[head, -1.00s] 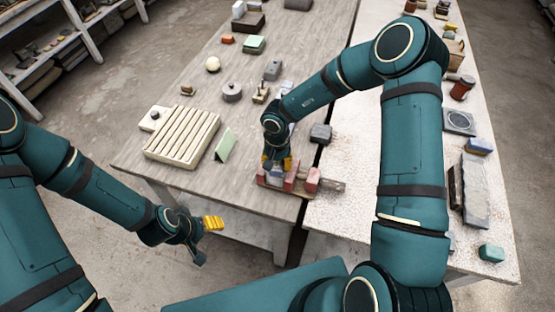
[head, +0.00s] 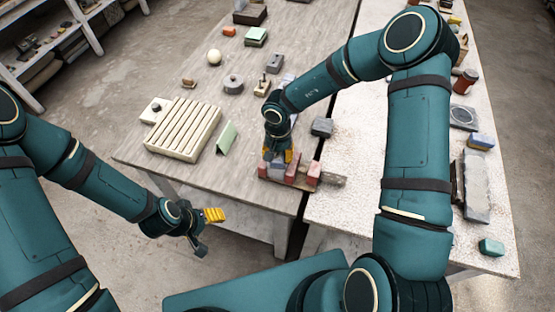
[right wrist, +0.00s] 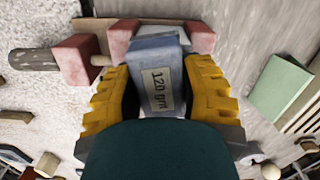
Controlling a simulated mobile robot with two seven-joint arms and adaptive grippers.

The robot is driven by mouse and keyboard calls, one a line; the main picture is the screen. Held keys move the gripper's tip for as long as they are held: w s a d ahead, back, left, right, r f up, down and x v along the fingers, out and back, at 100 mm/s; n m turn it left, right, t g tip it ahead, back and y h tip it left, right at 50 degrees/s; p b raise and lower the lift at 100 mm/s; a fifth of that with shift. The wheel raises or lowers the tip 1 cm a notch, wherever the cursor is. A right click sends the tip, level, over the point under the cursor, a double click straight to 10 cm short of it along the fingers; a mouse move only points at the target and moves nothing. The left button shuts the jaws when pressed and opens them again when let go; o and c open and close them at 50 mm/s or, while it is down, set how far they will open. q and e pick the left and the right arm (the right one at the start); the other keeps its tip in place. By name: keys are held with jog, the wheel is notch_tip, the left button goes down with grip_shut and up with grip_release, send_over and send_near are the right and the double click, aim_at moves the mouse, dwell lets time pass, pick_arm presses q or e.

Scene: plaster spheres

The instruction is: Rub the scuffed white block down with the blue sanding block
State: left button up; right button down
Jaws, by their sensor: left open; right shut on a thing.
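My right gripper (head: 278,156) is shut on the blue sanding block (right wrist: 158,75), a grey-blue block with a "120 grit" label between the yellow fingers in the right wrist view. It holds the block over a wooden clamp (head: 299,182) with red jaws on the grey table. The sanding block's far end is beside the red jaws (right wrist: 122,38). My left gripper (head: 207,232) is open and empty, in front of the table's near edge.
A cream slatted rack (head: 184,128) and a green wedge (head: 226,138) stand left of the clamp. A dark grey block (head: 322,127) sits behind it. A pale speckled table (head: 345,215) adjoins on the right, with a teal block (head: 491,247) near its front. Bare tabletop lies before the rack.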

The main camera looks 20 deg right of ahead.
jog(key=shift+w+d+r, duration=0.15)
jog(key=shift+w+r, duration=0.05)
jog(key=shift+w, duration=0.05)
jog(key=shift+r, duration=1.25)
jog(key=shift+r, duration=2)
